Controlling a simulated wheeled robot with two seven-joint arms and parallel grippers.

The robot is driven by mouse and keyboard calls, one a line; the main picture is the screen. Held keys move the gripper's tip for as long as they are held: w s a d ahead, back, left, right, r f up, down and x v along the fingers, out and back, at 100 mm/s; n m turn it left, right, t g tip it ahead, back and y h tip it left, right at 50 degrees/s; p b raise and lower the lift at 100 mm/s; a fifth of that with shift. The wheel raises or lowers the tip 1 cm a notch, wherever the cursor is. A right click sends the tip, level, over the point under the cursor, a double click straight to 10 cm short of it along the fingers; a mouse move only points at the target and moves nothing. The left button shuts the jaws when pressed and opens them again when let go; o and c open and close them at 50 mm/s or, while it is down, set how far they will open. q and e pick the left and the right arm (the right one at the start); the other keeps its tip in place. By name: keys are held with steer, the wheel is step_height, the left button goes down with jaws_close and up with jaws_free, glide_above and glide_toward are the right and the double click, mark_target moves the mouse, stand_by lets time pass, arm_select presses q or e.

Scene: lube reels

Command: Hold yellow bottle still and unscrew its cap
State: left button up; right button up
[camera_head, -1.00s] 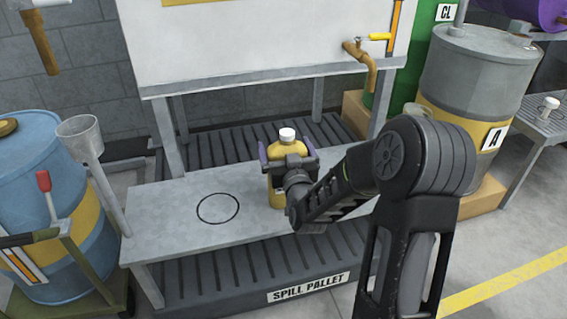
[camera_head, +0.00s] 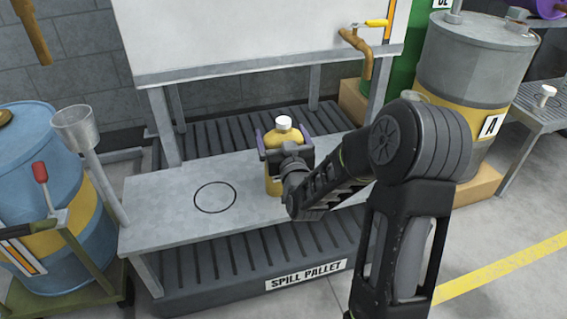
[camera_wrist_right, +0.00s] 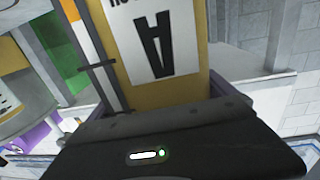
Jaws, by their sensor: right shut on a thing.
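The yellow bottle (camera_head: 272,184) stands upright on the grey bench, to the right of a black circle outline. Its white cap (camera_head: 284,122) is on top. My right gripper (camera_head: 284,148) is shut on the bottle's upper body, with a purple-padded finger on each side. The gripper and wrist hide part of the bottle's front. In the right wrist view the bottle (camera_wrist_right: 140,98) fills the middle, with a white label marked "A"; its cap is not seen there. My left gripper is in neither view.
The bench (camera_head: 160,215) has free room around the circle (camera_head: 215,197). A spill pallet (camera_head: 230,285) lies underneath. A blue drum (camera_head: 35,170) and grey funnel (camera_head: 76,125) stand left; drum A (camera_head: 470,60) stands right.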

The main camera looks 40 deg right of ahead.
steer(key=c, duration=1.1)
steer(key=shift+r, duration=0.1)
